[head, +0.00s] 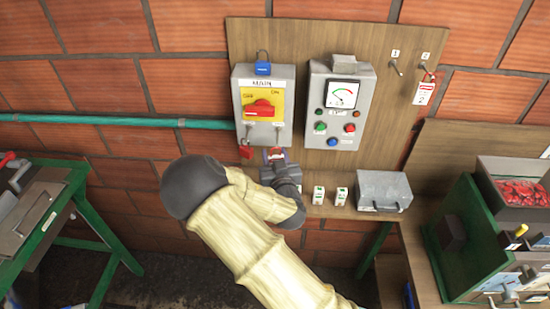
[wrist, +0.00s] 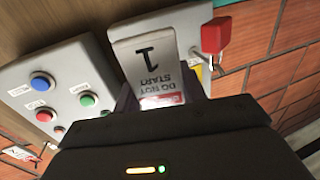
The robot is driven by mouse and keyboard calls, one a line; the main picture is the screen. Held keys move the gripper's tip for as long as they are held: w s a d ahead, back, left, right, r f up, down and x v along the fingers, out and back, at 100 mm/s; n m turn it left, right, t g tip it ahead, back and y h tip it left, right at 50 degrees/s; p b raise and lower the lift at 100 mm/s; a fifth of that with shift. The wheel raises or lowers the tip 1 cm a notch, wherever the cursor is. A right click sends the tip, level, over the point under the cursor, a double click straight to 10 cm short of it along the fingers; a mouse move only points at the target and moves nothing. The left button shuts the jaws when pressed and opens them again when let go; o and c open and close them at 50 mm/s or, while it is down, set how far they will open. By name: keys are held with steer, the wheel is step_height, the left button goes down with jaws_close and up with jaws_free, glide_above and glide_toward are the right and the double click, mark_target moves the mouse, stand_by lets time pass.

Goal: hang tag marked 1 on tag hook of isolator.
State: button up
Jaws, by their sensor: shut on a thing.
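My gripper (head: 277,158) is just below the isolator (head: 288,78), a grey box with a yellow plate and red rotary switch. In the wrist view my gripper (wrist: 160,97) is shut on the white tag marked 1 (wrist: 147,52), gripping near its red band. The tag's print reads upside down there. In the head view a bit of the tag (head: 276,153) shows at the fingertips. Small hooks (head: 277,134) show on the isolator's lower front. I cannot tell whether the tag touches a hook.
A red padlock (wrist: 215,36) hangs beside the tag; a blue padlock (head: 263,68) sits on the isolator's top. The control box (head: 338,105) stands close right. Tag 2 (head: 423,93) hangs on the board's right hook. A grey box (head: 384,188) sits on the shelf.

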steer(key=w, duration=0.2)
steer(key=w+f, duration=0.1)
steer(key=w, duration=0.1)
steer(key=shift+w, duration=0.15)
steer(key=shift+w+d+f+b, duration=0.1)
steer(key=shift+w+f+b, duration=0.15)
steer(key=shift+b, duration=0.35)
steer(key=shift+r, duration=0.1)
stand_by(0.5)
steer(key=o, duration=1.1)
steer(key=shift+c, duration=0.2)
steer(key=shift+s, duration=0.1)
